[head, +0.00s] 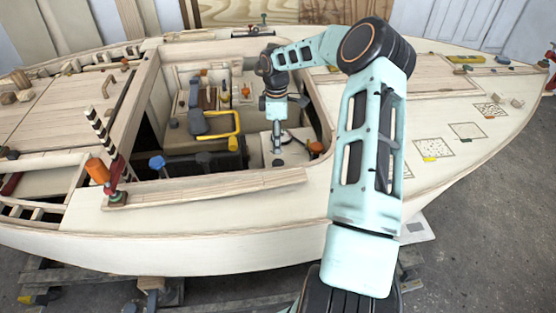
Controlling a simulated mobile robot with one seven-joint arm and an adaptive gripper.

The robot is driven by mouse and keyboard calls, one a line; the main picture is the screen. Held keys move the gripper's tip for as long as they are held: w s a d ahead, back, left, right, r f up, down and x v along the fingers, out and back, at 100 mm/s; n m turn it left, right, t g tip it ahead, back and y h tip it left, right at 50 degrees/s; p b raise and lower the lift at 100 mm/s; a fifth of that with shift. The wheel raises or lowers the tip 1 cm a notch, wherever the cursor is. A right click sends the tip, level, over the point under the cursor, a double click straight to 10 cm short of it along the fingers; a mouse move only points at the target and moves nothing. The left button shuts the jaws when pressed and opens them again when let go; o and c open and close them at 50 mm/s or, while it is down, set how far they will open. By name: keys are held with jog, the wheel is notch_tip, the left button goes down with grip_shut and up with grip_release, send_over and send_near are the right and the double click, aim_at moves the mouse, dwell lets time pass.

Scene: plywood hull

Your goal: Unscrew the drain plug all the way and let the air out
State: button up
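My arm reaches over the near side of the plywood hull (200,245) and down into its open cockpit. My gripper (278,160) points down there, at the right end of the opening, over a pale box-like surface (297,154). Its fingertips are small and dark in this view, and I cannot tell whether they are open or shut or touch anything. I cannot make out the drain plug for certain. An orange knob (316,147) sits just right of my gripper, apart from it.
A yellow bent handle (237,124) and a dark block (205,162) lie left of my gripper. A blue-topped knob (157,162) stands farther left. The right deck holds small loose pieces.

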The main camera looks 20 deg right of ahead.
aim_at(278, 162)
jog(key=f+m, duration=0.3)
jog(key=m, duration=0.2)
jog(key=f+m, duration=0.4)
jog(key=m, duration=0.2)
jog(key=f+m+b, duration=0.1)
jog(key=f+m, duration=0.2)
jog(key=m, duration=0.3)
jog(key=shift+w+d+f, duration=0.15)
jog(key=shift+w+d, duration=0.1)
jog(key=shift+d, duration=0.1)
